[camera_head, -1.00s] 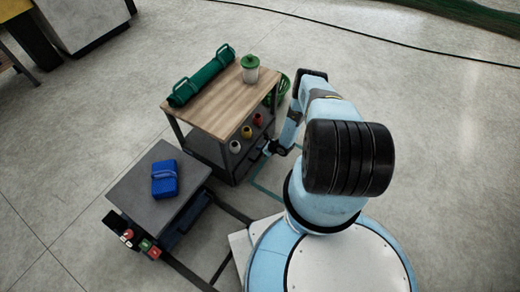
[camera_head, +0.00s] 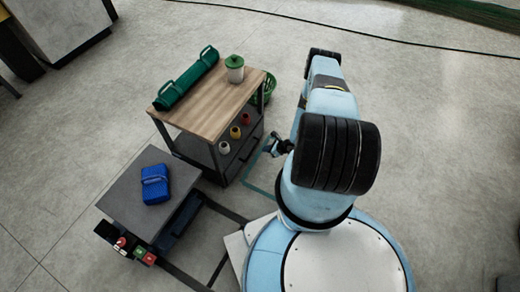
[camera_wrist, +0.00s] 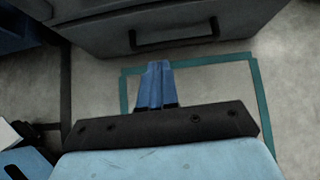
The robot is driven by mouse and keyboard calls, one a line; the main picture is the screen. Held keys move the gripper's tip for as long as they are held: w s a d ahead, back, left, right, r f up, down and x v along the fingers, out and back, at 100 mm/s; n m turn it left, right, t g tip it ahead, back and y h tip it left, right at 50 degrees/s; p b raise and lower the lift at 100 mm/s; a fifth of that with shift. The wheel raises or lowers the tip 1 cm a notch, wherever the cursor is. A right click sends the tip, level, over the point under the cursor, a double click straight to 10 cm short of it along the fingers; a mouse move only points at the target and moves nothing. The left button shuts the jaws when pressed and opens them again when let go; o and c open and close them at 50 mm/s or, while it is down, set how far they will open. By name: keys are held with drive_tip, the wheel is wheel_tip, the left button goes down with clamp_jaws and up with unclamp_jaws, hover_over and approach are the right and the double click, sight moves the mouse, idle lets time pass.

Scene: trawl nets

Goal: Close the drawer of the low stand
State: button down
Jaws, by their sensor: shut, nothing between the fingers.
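The low stand (camera_head: 123,194) has a grey top and stands at the lower left in the head view. A dark blue drawer-like part (camera_head: 178,228) shows below its top on the side toward me. How far it is out is hard to tell. My gripper (camera_head: 270,151) is shut and empty, to the right of the stand and apart from it. In the wrist view my blue fingers (camera_wrist: 155,85) are together over the floor, short of a grey drawer front with a black handle (camera_wrist: 174,37).
A blue case (camera_head: 155,184) lies on the low stand. Open floor lies right.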

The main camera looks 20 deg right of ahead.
drive_tip(key=n, duration=1.8)
approach(245, 146)
drive_tip(key=x, duration=0.4)
drive_tip(key=shift+s+a+f, duration=0.15)
drive_tip(key=shift+f, duration=0.4)
drive_tip(key=shift+w+a, duration=0.45)
drive_tip(key=shift+w, duration=0.15)
